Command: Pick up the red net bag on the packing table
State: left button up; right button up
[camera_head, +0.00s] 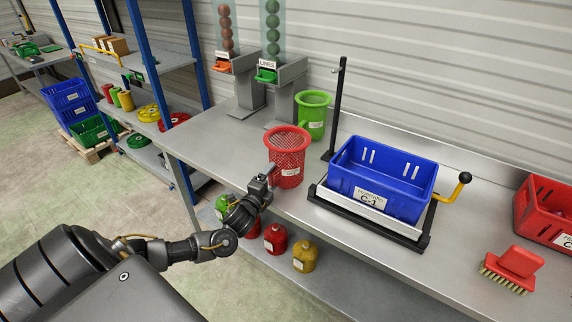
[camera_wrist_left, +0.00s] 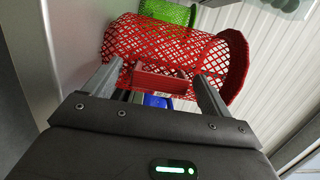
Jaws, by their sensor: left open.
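The red net bag (camera_head: 288,153) stands upright on the grey packing table (camera_head: 225,150), near its front edge, with a white label on its lower front. My left gripper (camera_head: 268,175) is at the near side of the bag. In the left wrist view the red net bag (camera_wrist_left: 170,55) fills the upper middle, and the two fingers of my left gripper (camera_wrist_left: 160,85) are apart with part of the bag showing between them. I cannot tell whether the fingers touch the mesh. My right gripper is not in view.
A green net bag (camera_head: 312,115) stands just behind the red one. A blue crate (camera_head: 382,180) sits on a black-framed stand to the right, beside a tall black post (camera_head: 337,110). Two dispensers stand at the back left. A red brush (camera_head: 515,268) and red crate (camera_head: 545,210) lie farther right.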

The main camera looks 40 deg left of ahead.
pick_arm(q)
jog(key=shift+c, duration=0.2)
jog(key=c, duration=0.9)
jog(key=shift+c, duration=0.5)
jog(key=shift+r, duration=0.1)
